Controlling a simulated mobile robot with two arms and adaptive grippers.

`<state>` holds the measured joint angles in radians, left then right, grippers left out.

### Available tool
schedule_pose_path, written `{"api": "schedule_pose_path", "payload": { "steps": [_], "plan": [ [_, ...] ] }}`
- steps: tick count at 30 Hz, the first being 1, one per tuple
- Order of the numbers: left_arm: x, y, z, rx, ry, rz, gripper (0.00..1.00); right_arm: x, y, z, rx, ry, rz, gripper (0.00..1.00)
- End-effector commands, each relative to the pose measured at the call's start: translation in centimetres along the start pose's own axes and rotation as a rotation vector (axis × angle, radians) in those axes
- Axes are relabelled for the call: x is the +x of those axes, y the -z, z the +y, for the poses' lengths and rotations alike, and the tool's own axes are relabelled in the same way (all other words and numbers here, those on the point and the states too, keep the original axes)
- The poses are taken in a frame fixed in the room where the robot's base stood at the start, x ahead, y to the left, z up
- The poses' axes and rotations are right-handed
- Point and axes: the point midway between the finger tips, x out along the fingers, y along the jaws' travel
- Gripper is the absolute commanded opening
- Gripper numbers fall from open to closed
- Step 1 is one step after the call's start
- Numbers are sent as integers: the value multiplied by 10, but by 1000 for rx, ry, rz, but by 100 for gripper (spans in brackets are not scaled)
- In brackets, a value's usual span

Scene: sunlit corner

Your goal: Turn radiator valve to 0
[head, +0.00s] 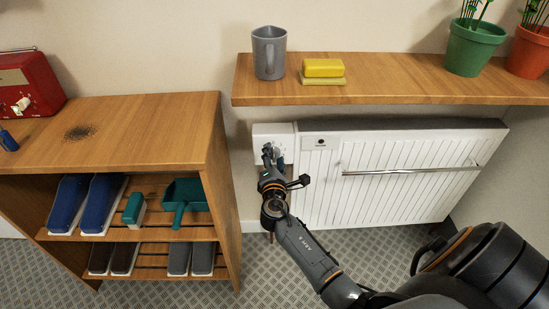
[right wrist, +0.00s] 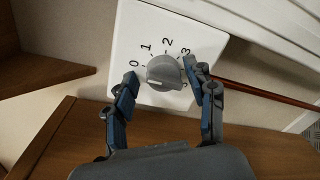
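The radiator valve is a round grey knob (right wrist: 165,72) on a white plate (right wrist: 128,38) marked 0, 1, 2, 3 in the right wrist view. I cannot tell for sure which number the knob points at. My right gripper (right wrist: 161,76) is open, with one finger on each side of the knob. The right finger is close to the knob; a gap shows at the left finger. In the head view my right gripper (head: 272,155) is in front of the white plate at the radiator's left end and hides most of the knob. My left gripper is not in view.
The white radiator (head: 400,180) has a towel rail (head: 405,171) across its front. A wooden shelf (head: 390,80) above bears a grey mug (head: 269,53), sponges (head: 322,69) and potted plants (head: 473,47). A wooden shoe rack (head: 150,115) stands close on the left, with a red radio (head: 30,85) on top.

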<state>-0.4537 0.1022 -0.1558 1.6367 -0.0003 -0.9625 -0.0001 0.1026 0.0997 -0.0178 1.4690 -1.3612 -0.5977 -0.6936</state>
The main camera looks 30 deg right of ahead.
Motion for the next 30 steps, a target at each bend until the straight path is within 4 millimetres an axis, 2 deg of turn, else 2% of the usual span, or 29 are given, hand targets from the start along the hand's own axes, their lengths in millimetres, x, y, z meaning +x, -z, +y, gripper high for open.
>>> {"api": "schedule_pose_path", "payload": {
  "steps": [11, 14, 24, 30],
  "plan": [
    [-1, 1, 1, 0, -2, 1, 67, -5, 1, -3, -1, 4, 2, 61],
    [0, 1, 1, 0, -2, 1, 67, -17, 2, -3, -1, 4, 3, 61],
    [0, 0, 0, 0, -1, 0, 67, -88, 1, -3, -1, 5, 3, 61],
    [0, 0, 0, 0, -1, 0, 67, -114, 1, -2, -1, 3, 1, 61]
  ]
}}
